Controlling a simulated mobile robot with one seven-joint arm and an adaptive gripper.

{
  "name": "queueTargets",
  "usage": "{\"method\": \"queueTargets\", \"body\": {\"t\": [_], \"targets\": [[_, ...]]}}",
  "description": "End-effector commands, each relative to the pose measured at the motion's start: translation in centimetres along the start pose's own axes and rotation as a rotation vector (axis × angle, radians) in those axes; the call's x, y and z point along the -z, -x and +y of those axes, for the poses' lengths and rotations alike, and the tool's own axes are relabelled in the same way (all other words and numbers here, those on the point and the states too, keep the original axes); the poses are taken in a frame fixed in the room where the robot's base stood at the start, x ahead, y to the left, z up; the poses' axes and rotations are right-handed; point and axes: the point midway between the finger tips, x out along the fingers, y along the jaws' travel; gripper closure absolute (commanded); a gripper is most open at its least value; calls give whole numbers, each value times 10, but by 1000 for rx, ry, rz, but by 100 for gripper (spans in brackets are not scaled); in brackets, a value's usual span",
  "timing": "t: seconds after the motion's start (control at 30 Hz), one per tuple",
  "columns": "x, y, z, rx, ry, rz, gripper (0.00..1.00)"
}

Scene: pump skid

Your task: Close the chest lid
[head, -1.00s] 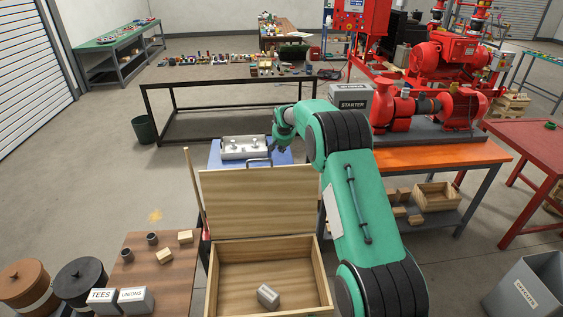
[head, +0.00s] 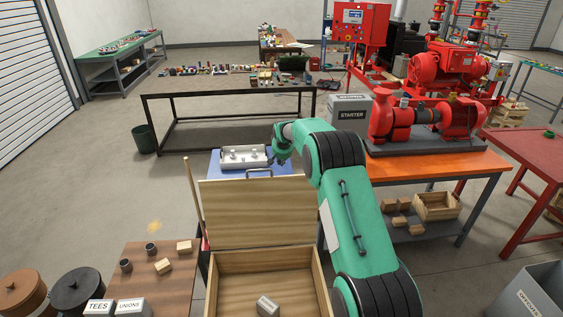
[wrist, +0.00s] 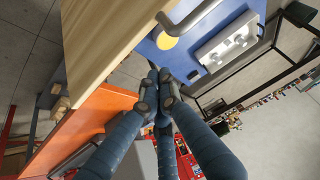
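The wooden chest (head: 221,281) stands open at the bottom centre of the head view, its near part cut off. Its lid (head: 258,213) stands raised at the back, inner face toward the head camera. A grey handle (head: 260,172) shows at the lid's top edge. In the wrist view the lid (wrist: 105,40) fills the upper left, with the handle (wrist: 188,24) beside its edge. My gripper (head: 282,157) is just behind and right of the handle, apart from it. In the wrist view the fingertips of my gripper (wrist: 158,92) are together with nothing visible between them.
A grey block (head: 267,306) lies inside the chest. A blue-topped table with a metal tray (head: 245,157) stands behind the lid. The orange bench (head: 440,165) with the red pump is at right. A brown table (head: 140,280) with blocks and bins is at left.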

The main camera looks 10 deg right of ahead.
Motion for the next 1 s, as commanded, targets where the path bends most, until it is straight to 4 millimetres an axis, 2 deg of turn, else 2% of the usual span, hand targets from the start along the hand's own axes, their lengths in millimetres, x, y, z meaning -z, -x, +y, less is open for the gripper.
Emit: {"method": "queueTargets", "body": {"t": [0.5, 0.87, 1.0], "targets": [[0, -52, 0, 0, 0, -1, 100], [0, -73, 0, 0, 0, 0, 100], [-6, -65, 0, 0, 0, 1, 100]]}}
